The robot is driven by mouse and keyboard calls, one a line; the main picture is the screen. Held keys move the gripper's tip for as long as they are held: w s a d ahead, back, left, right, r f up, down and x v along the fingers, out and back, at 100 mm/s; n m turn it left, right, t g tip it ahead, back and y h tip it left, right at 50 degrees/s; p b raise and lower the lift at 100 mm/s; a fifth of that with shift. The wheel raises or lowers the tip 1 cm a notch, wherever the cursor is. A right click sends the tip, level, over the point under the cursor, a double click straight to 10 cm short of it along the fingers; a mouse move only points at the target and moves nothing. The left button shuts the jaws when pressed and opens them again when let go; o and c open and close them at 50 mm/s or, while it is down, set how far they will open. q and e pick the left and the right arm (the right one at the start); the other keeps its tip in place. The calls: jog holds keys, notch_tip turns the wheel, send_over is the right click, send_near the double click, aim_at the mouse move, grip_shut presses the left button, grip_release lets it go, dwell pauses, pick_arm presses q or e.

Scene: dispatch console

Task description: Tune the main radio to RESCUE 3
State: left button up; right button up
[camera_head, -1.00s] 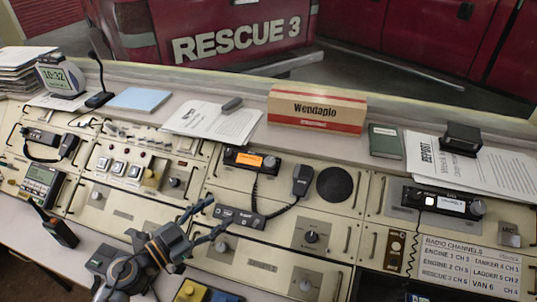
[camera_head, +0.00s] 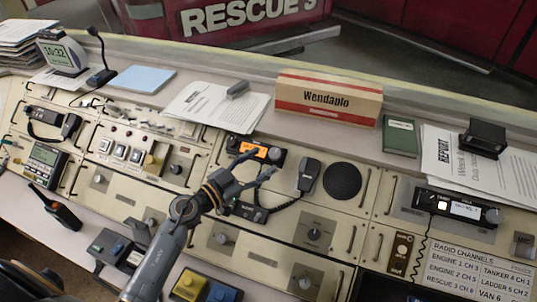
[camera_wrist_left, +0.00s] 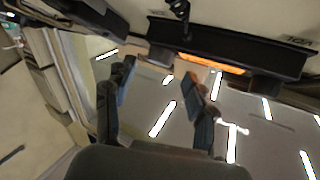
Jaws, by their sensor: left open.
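A black radio (camera_head: 270,151) with a lit orange display sits on the console's middle panel, a dark knob (camera_head: 279,158) at its right end. A second radio (camera_head: 459,206) with a white display is on the right panel. I cannot tell from labels which is the main one. A channel list (camera_head: 478,273) at lower right shows RESCUE 3 as channel 6. My left gripper (camera_head: 264,161) is open and empty, its fingertips just in front of the orange-display radio. In the left wrist view, the orange display (camera_wrist_left: 211,63) lies beyond the open fingers. My right gripper is out of view.
A handset (camera_head: 307,176) with a coiled cord hangs right of the left gripper, beside a round speaker (camera_head: 342,181). A Wendaplo box (camera_head: 328,97) and papers (camera_head: 214,106) lie on the shelf behind. Yellow and blue buttons (camera_head: 190,285) are at the front.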

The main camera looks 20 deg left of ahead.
aim_at(273, 154)
pick_arm(q)
jog(key=shift+x, duration=1.2)
jog(key=shift+w+d, duration=0.1)
jog(key=shift+w, duration=0.1)
jog(key=shift+w+d, duration=0.15)
jog(key=shift+w, duration=0.05)
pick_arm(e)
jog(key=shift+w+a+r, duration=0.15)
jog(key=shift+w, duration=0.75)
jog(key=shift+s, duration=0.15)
